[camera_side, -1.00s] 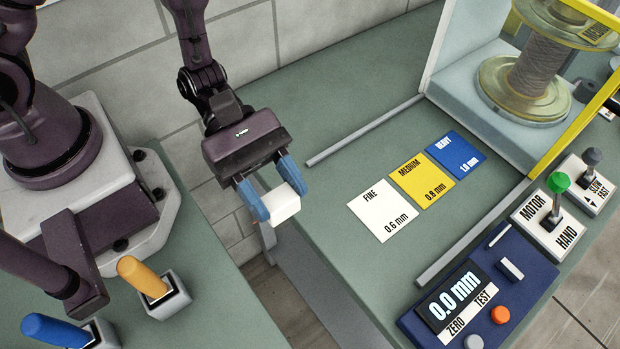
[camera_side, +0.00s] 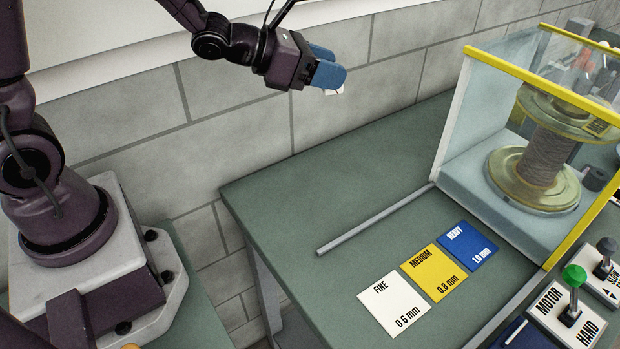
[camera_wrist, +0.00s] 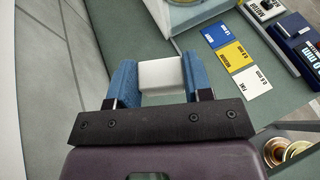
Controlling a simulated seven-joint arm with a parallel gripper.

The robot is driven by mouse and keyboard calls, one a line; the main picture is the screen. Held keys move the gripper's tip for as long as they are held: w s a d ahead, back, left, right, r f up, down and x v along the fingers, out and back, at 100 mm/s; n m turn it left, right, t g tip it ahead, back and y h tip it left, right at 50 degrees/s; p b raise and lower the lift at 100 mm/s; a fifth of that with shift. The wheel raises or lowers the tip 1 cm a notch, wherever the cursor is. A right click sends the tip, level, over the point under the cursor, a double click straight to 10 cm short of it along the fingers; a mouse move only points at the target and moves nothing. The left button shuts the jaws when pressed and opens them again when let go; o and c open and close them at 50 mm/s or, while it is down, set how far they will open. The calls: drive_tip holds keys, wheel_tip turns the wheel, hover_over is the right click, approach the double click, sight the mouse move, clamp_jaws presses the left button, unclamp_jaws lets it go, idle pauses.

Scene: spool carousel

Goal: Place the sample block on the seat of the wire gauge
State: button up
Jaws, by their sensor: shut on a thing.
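My gripper (camera_side: 331,74) is high above the green table, near the back wall in the side view. It is shut on the white sample block (camera_wrist: 160,74), which sits between the two blue fingers in the wrist view. In the side view only a small corner of the block (camera_side: 336,91) shows past the fingers. The dark blue wire gauge (camera_wrist: 305,44) is at the right edge of the wrist view, its display partly cut off. In the side view only a corner of the gauge (camera_side: 519,335) shows at the bottom edge. I cannot make out its seat clearly.
White, yellow and blue cards (camera_side: 436,272) lie on the table between two grey rails (camera_side: 375,219). A yellow-framed clear guard (camera_side: 541,71) covers the wire spool (camera_side: 541,157) at right. A green-knobbed lever (camera_side: 574,277) stands near the gauge. The table's left part is clear.

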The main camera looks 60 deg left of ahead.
sight(329, 90)
wheel_tip(329, 90, up, 4)
drive_tip(key=a, duration=0.3)
drive_tip(key=shift+m+h, duration=0.3)
drive_tip(key=shift+h, duration=0.1)
drive_tip(key=d+f, duration=0.1)
drive_tip(key=f, duration=0.1)
drive_tip(key=d+f, duration=0.4)
drive_tip(key=shift+s+f, duration=0.35)
drive_tip(key=shift+s, duration=0.05)
drive_tip(key=s+d+f+m+g+h, duration=0.3)
drive_tip(key=s+d+f+m+h, duration=0.15)
drive_tip(key=d+f, duration=0.35)
drive_tip(key=s+d+f+m+g+h, duration=0.1)
drive_tip(key=s+d+m+g, duration=0.3)
drive_tip(key=s, duration=0.3)
drive_tip(key=s+d+f+m+g+h, duration=0.2)
drive_tip(key=s+d+m+g, duration=0.2)
drive_tip(key=s, duration=0.4)
drive_tip(key=shift+s+d+m+g, duration=0.15)
drive_tip(key=shift+d+m+g, duration=0.2)
drive_tip(key=shift+d+g, duration=0.5)
